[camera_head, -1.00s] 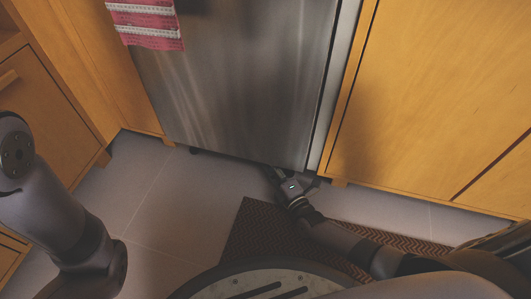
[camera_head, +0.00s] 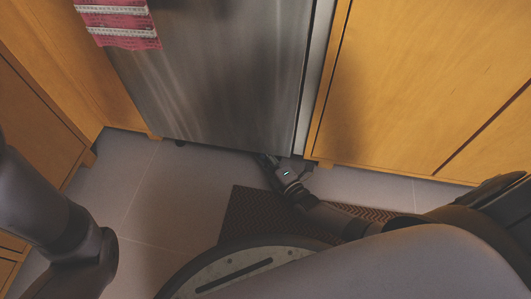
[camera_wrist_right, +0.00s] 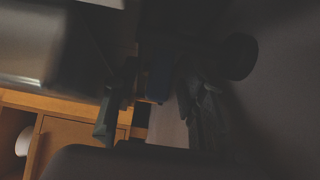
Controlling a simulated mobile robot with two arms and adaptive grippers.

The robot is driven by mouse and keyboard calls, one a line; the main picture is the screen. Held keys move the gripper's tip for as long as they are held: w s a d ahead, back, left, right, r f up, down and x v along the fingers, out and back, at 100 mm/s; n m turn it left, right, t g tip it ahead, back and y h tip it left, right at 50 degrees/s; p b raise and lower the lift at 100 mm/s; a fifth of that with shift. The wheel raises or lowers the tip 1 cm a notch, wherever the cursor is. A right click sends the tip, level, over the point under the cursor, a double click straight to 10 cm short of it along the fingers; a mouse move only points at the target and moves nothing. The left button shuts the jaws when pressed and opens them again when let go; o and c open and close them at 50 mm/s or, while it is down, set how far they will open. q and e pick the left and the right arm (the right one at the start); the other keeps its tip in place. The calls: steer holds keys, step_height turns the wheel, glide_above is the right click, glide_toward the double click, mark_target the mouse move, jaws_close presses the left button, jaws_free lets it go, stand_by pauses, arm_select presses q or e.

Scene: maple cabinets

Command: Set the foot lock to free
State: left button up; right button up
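The steel-fronted appliance (camera_head: 215,70) stands between the maple cabinets. My right gripper (camera_head: 268,162) reaches to the floor at its lower front edge, with the fingertips partly hidden under it. In the right wrist view, my right gripper (camera_wrist_right: 157,100) has its two dark fingers apart. A dark blue piece (camera_wrist_right: 159,82), possibly the foot lock lever, shows between them; contact is too dark to tell. A round black part (camera_wrist_right: 237,57), perhaps a wheel, is to the right. The lock's setting cannot be read. My left arm is at the left edge; its gripper is out of view.
A dark patterned mat (camera_head: 242,212) lies on the grey tile floor (camera_head: 180,190) before the appliance. Maple cabinets (camera_head: 420,80) flank it closely. A red and white towel (camera_head: 122,22) hangs on its front. Floor left of the mat is clear.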

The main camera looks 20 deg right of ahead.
steer(key=shift+a, duration=0.1)
steer(key=shift+s, duration=0.2)
steer(key=s, duration=0.3)
steer(key=s+d, duration=0.1)
steer(key=s, duration=0.3)
steer(key=s+d, duration=0.1)
steer(key=s, duration=0.3)
steer(key=shift+s+d, duration=0.2)
